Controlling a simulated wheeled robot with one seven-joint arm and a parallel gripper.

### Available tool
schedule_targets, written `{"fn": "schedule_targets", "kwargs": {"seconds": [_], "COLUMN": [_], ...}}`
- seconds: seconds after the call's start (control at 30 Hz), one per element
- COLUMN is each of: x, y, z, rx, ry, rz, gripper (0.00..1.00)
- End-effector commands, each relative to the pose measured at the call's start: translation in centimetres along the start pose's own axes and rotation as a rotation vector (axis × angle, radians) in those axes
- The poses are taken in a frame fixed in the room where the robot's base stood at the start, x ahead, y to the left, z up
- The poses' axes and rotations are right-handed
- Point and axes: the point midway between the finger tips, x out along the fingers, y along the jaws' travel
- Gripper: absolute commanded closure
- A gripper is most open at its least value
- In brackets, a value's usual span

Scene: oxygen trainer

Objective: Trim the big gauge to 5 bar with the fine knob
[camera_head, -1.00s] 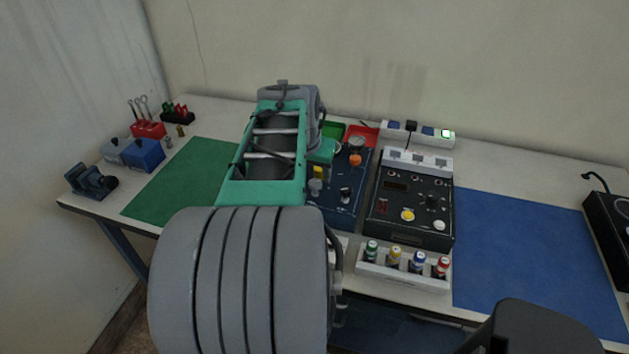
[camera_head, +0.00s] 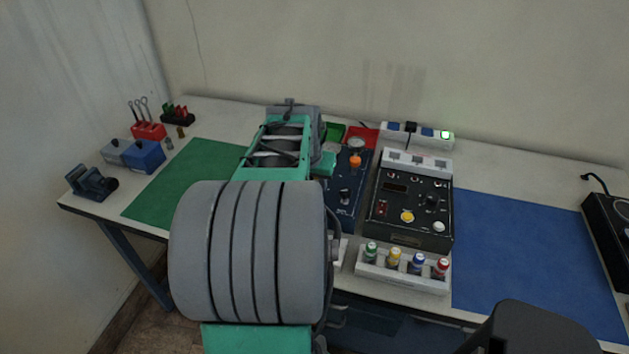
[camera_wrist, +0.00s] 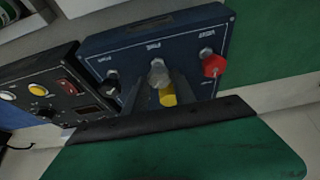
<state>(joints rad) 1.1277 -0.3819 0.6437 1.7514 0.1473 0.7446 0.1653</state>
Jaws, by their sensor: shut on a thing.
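The dark blue panel (camera_head: 350,213) stands mid-table, and its left part is hidden behind my arm. The big gauge (camera_head: 356,142) shows small at its back, too small to read. In the wrist view the panel (camera_wrist: 105,45) carries a grey knob (camera_wrist: 158,72) in the middle, which I take for the fine knob; its label is too blurred to be sure. My gripper (camera_wrist: 158,78) has its two dark fingers on either side of this knob, shut on it. A yellow knob (camera_wrist: 168,96) shows between the fingers. In the head view my gripper is hidden by my arm.
An orange knob (camera_head: 355,161) stands before the gauge. A black instrument box (camera_head: 410,205) and a rack of coloured bottles (camera_head: 400,278) are close right. The blue mat (camera_head: 530,240) is clear.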

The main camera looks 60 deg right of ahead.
Motion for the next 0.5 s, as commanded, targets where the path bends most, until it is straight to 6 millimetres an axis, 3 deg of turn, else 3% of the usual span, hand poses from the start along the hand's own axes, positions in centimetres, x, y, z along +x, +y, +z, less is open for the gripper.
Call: {"fn": "schedule_targets", "kwargs": {"seconds": [0.2,0.4,0.5], "x": [-0.02,0.04,0.21], "y": [0.01,-0.08,-0.28], "z": [-0.01,0.02,0.09], "rx": [0.0,0.013,0.099], "ry": [0.0,0.0,-0.002], "rz": [0.0,0.006,0.042], "gripper": [1.0,1.0,1.0]}}
